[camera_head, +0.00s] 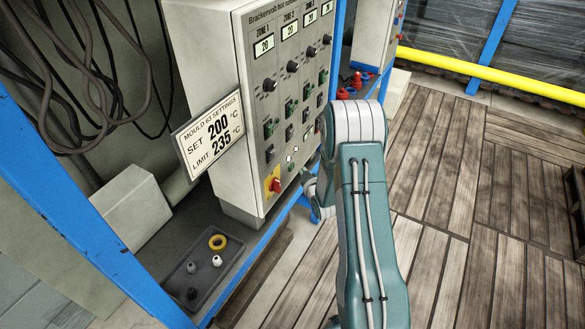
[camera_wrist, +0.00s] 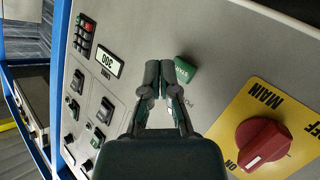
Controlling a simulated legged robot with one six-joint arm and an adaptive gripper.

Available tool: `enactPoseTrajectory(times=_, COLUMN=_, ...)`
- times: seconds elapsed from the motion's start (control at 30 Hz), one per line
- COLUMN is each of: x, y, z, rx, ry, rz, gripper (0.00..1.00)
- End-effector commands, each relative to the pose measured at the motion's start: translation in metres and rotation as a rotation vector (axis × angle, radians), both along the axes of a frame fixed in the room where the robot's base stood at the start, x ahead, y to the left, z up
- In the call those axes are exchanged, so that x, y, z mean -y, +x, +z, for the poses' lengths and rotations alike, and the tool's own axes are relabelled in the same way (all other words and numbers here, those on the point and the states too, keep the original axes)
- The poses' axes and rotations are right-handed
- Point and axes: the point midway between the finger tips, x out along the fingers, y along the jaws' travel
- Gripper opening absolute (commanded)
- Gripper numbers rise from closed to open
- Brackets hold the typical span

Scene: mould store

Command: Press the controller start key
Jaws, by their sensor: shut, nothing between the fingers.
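The controller (camera_head: 209,106) is a pale grey cabinet with rows of zone displays, knobs and switches. In the wrist view its face fills most of the picture. The green start key (camera_wrist: 185,70) stands out from the panel. My gripper (camera_wrist: 160,69) is shut and empty, its fingertips together just left of the key. The right fingertip overlaps or nearly overlaps the key's edge; I cannot tell whether they touch. A red main switch (camera_wrist: 264,143) on a yellow plate sits at lower right; its handle appears to point toward ON.
A settings sign (camera_head: 211,132) reads set 200 °C, limit 235 °C. The zone displays (camera_head: 265,43) in the head view read 20. A dark tray (camera_head: 231,251) with a yellow ring and small parts lies below.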

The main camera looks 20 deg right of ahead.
Motion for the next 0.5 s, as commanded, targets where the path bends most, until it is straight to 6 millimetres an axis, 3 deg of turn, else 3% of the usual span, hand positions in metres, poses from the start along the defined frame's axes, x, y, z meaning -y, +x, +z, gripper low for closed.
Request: enactPoseTrajectory(times=0.5, x=0.024, y=-0.031, z=0.000, rx=-0.001, ry=0.000, rz=0.000, gripper=0.00)
